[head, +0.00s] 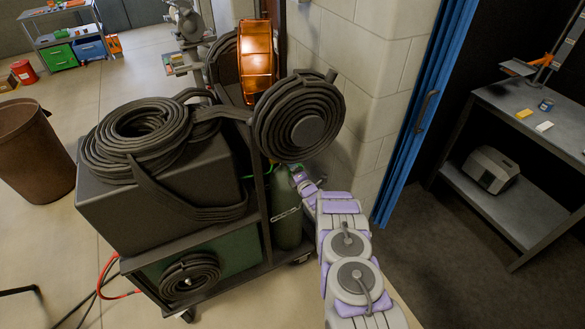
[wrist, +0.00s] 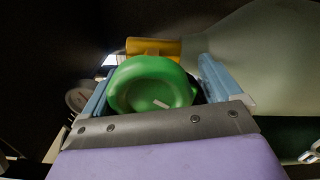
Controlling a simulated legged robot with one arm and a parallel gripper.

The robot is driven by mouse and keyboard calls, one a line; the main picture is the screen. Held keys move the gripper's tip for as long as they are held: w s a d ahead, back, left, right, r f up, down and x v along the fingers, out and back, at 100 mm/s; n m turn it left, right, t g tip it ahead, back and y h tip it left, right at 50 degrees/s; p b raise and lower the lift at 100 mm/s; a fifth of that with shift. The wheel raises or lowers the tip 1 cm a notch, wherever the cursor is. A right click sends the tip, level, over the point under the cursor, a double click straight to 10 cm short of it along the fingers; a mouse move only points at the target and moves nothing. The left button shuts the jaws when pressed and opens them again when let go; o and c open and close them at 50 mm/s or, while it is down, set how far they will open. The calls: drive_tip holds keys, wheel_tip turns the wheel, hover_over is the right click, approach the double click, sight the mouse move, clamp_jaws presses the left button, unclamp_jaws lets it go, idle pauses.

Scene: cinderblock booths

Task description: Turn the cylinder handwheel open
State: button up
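The green round handwheel (wrist: 150,88) fills the middle of the wrist view, with a yellow-brass valve part (wrist: 153,48) behind it. My gripper (wrist: 158,68) has its two blue fingers apart, one on each side of the wheel. A dark gap shows between the wheel and the right finger; contact on the left is unclear. The pale green cylinder body (wrist: 255,60) is at right. In the head view my gripper (head: 303,183) reaches the top of the dark green cylinder (head: 286,215) on the cart; the hose reel partly hides this spot.
The cart (head: 225,262) carries a dark box (head: 160,185) with coiled hose (head: 145,135). A hose reel (head: 298,115) overhangs the cylinder. A block wall (head: 350,95) and blue door frame (head: 415,120) stand close on the right. Open floor lies left, beside a brown bin (head: 35,150).

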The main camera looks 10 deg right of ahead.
drive_tip(key=shift+w+r, duration=0.1)
drive_tip(key=shift+r, duration=0.15)
drive_tip(key=shift+d, duration=0.1)
drive_tip(key=shift+s+d, duration=0.2)
drive_tip(key=shift+s, duration=0.4)
drive_tip(key=p+v, duration=0.2)
drive_tip(key=v, duration=1.4)
drive_tip(key=shift+f+p, duration=0.15)
drive_tip(key=shift+p, duration=0.25)
drive_tip(key=shift+a, duration=0.1)
